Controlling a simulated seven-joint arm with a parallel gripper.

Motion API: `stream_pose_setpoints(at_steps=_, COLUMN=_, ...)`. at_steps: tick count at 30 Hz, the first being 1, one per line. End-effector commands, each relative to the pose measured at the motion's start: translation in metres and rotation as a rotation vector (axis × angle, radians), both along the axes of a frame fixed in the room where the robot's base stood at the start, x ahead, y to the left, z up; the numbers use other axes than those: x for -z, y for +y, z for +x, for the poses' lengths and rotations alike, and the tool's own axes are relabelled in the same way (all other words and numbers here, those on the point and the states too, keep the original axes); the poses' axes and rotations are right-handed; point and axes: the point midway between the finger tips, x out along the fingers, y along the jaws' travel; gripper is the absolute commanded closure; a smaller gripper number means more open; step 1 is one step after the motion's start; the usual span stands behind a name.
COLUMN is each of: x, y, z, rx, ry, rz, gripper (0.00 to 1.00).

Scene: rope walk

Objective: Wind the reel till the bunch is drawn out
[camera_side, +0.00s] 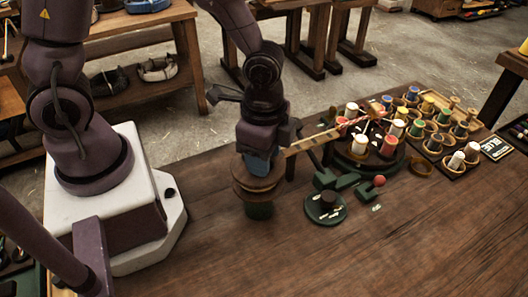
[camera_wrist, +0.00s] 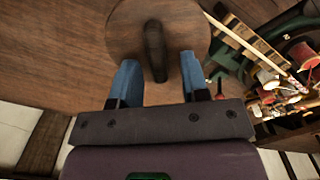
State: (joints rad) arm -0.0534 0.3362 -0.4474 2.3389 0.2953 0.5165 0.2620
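The reel (camera_side: 262,182) is a round wooden drum on a green base (camera_side: 259,210), standing on the brown table below my gripper. In the wrist view its round top (camera_wrist: 185,20) fills the upper middle, with a dark upright knob (camera_wrist: 155,50) on it. My gripper (camera_wrist: 158,68) has two blue fingers spread apart, one on each side of the knob, with gaps showing between. In the side view my gripper (camera_side: 260,163) is low over the reel and hides part of its top. I cannot make out the bunch clearly; a pale strip (camera_side: 318,143) runs from near the reel toward the spools.
A dark round stand (camera_side: 365,160) with several coloured spools is right of the reel. A rack of spools (camera_side: 440,125) is behind it. A small green device with a red knob (camera_side: 379,181) stands in front. The table's front right is clear.

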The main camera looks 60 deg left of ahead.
Motion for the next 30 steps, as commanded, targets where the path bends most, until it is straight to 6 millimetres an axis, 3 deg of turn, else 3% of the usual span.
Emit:
stream_pose_setpoints(at_steps=8, x=-0.008, y=0.000, z=0.001, rx=-0.002, ry=-0.004, rz=-0.002, gripper=0.58)
stream_pose_setpoints(at_steps=22, x=-0.101, y=0.000, z=0.001, rx=0.000, ry=-0.006, rz=0.000, gripper=0.58)
stream_pose_setpoints(at_steps=30, x=-0.128, y=0.000, z=0.000, rx=0.000, ry=-0.001, rz=0.000, gripper=0.58)
